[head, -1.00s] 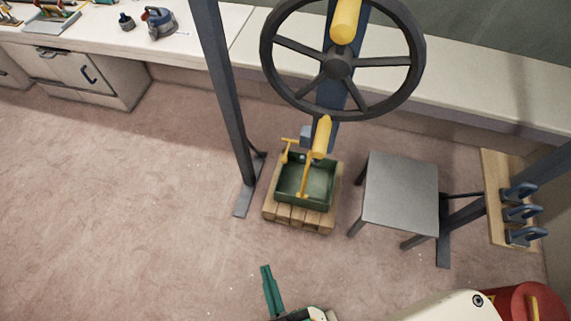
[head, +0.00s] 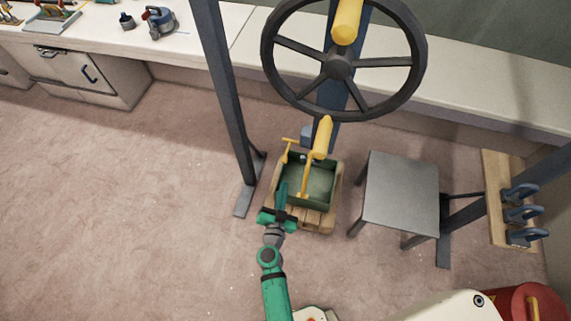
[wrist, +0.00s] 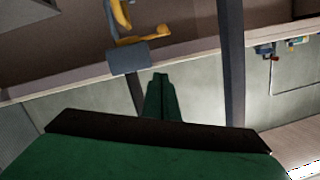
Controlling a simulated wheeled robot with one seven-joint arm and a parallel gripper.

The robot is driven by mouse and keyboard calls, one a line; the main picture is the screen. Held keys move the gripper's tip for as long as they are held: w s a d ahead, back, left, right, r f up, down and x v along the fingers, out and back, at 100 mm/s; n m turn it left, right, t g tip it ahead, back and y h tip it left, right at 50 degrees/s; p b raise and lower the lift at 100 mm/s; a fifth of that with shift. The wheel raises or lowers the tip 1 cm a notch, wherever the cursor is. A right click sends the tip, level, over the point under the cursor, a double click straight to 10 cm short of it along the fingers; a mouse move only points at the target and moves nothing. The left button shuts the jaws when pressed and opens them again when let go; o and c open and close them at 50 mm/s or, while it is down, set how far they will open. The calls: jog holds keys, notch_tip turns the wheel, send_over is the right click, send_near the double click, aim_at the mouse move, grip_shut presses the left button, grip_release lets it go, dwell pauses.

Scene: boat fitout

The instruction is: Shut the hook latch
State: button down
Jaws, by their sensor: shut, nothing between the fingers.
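I cannot make out a hook latch for certain.
A green bin (head: 322,190) stands on a wooden pallet (head: 318,218) under a large dark handwheel (head: 338,66) with yellow handles. A dark post (head: 226,95) rises left of it; a grey stool (head: 400,190) stands right. The floor at left is clear.

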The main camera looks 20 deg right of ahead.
jog(key=shift+m+g, duration=0.3)
jog(key=shift+m, duration=0.1)
jog(key=x, duration=0.4)
jog(key=shift+f, duration=0.15)
jog(key=shift+w, duration=0.15)
jog(key=w+d+f, duration=0.3)
jog(key=w+f, duration=0.2)
jog(key=w, duration=0.4)
jog(key=shift+d+f, duration=0.25)
jog(key=shift+d, duration=0.1)
jog(key=shift+w, duration=0.15)
jog(key=shift+d, duration=0.1)
